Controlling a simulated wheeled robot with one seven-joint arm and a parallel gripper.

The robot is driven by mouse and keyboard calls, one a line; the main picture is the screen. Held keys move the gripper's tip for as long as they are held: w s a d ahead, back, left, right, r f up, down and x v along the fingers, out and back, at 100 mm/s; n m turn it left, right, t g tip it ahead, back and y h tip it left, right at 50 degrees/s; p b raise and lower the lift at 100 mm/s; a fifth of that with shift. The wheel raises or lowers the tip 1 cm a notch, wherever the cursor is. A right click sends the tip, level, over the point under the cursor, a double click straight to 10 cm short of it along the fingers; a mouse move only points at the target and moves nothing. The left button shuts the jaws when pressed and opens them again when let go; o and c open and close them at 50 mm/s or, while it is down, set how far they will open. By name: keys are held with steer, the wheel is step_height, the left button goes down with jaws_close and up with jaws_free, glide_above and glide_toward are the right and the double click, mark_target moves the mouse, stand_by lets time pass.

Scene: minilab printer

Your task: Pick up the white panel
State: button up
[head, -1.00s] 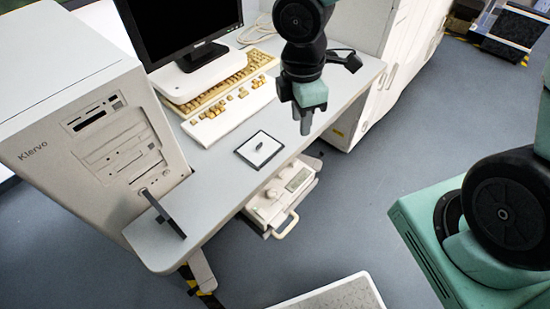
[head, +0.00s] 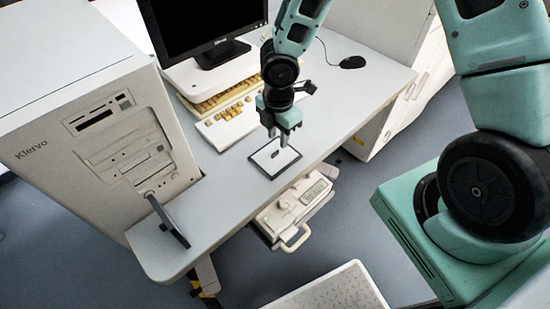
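The white panel (head: 268,161) is a small flat white square with a dark border and a small dark mark in its middle. It lies flat on the grey desk near the front edge, in the head view. My gripper (head: 278,140) points down just above the panel's far right part. Its two fingers look apart with a gap between them, and nothing shows in the gap. I cannot tell whether the fingertips touch the panel. The fingertips hide a little of its far side.
A keyboard (head: 228,124) lies behind the panel, below a monitor (head: 196,22). A large computer tower (head: 80,110) with a dark bar (head: 167,220) sticking out stands at left. A mouse (head: 353,62) lies at right. A device with a handle (head: 294,206) sits beneath the desk.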

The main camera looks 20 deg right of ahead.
mark_target(276, 152)
steer(key=f, duration=0.3)
steer(key=f+b, duration=0.1)
steer(key=f, duration=0.1)
steer(key=shift+a+f, duration=0.3)
jaws_close()
